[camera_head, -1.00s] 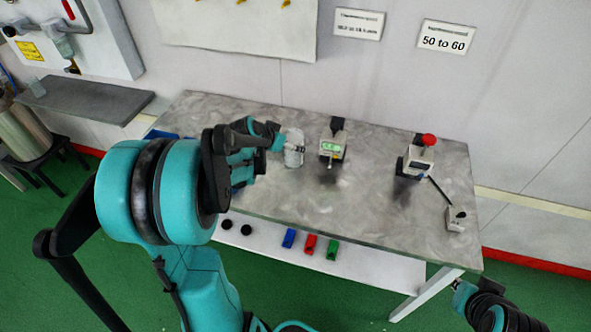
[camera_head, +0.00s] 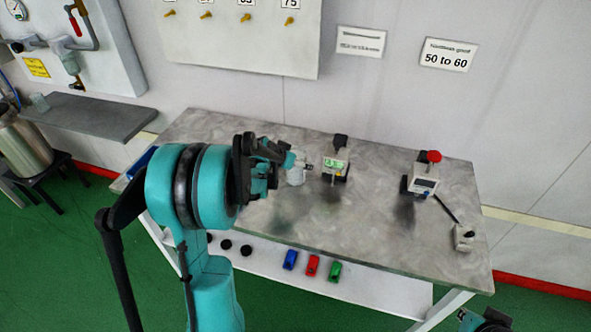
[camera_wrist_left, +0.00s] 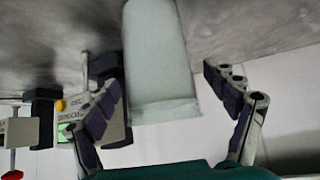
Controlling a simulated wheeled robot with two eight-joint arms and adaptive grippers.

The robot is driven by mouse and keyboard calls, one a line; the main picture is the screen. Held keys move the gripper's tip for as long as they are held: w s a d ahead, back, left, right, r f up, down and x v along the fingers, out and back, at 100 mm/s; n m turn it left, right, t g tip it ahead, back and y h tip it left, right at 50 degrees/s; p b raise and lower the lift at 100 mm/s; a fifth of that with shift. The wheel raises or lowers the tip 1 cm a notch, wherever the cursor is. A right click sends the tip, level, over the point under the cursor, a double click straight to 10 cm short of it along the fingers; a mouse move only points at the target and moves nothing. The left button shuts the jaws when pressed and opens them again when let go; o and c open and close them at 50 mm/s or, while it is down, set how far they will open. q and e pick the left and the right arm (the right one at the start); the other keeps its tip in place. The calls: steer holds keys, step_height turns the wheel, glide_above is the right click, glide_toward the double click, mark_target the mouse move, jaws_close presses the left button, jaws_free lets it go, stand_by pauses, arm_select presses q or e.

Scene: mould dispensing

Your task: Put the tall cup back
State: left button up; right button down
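The tall cup (camera_head: 296,174), pale and translucent, stands on the grey table left of the green-display device. It also shows large in the left wrist view (camera_wrist_left: 160,60), between the fingers. My left gripper (camera_head: 286,160) is at the cup, partly hidden behind its own arm in the head view.
The table (camera_head: 400,250) also holds the green-display device (camera_head: 335,165) and a device with a red knob (camera_head: 424,180), wired to a small box (camera_head: 463,237). Blue, red and green items lie on the lower shelf (camera_head: 375,290). A side shelf (camera_head: 95,115) holds another small clear cup (camera_head: 40,102).

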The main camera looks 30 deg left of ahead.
arm_select(q)
steer(key=c, duration=1.5)
steer(key=shift+r, duration=0.1)
steer(key=shift+c, duration=1.2)
